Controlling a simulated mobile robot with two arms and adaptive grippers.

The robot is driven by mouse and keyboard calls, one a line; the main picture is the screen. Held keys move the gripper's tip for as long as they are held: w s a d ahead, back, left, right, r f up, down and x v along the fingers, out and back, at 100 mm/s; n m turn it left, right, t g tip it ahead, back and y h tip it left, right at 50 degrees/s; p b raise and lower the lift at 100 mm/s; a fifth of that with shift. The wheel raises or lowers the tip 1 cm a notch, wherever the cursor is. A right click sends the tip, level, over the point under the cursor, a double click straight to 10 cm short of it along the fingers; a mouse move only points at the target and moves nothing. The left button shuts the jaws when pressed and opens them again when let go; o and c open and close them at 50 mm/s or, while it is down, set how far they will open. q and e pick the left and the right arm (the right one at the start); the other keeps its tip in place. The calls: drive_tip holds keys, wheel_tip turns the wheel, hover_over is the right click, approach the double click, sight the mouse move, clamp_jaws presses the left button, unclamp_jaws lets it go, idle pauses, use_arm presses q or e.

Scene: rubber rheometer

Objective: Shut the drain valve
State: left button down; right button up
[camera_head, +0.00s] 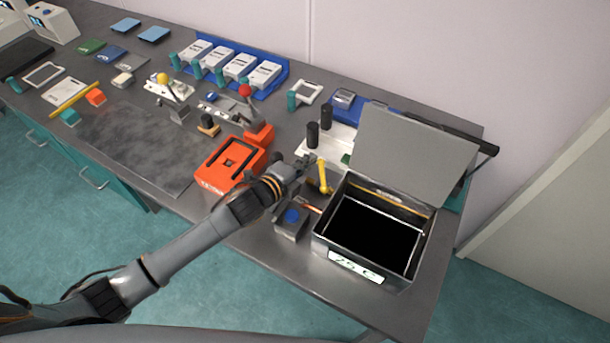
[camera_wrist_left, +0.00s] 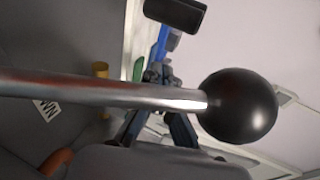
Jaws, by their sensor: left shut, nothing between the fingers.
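The drain valve appears to be the yellow lever (camera_head: 323,177) standing upright at the left side of the open metal bath (camera_head: 318,243), above a short copper-coloured pipe (camera_head: 312,209). My left gripper (camera_head: 306,163) is just left of the top of the yellow lever, shut and empty; whether it touches the lever I cannot tell. In the left wrist view the dark fingers (camera_wrist_left: 157,85) show behind a metal rod (camera_wrist_left: 110,94) with a black ball (camera_wrist_left: 238,105) that crosses close to the camera. A yellow piece (camera_wrist_left: 100,72) shows left of the fingers. My right gripper is not in view.
The bath's grey lid (camera_head: 413,155) stands raised behind it. A dark box with a blue top (camera_head: 291,217) is below the lever. An orange-red device (camera_head: 233,163) lies left of the gripper. Black posts (camera_head: 326,116) stand behind. The bench front is clear.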

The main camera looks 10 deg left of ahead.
use_arm(q)
drive_tip(key=shift+w+d, duration=0.3)
drive_tip(key=shift+d, duration=0.1)
idle(0.8)
idle(1.0)
drive_tip(key=shift+s+d+p, duration=0.3)
drive_tip(key=shift+s+p, duration=0.05)
drive_tip(key=shift+s, duration=0.15)
drive_tip(key=shift+s+d, duration=0.15)
drive_tip(key=shift+s, duration=0.1)
drive_tip(key=shift+s+a, duration=0.1)
drive_tip(key=shift+a, duration=0.1)
drive_tip(key=v, duration=1.1)
drive_tip(key=shift+s, duration=0.35)
drive_tip(key=shift+a, duration=0.1)
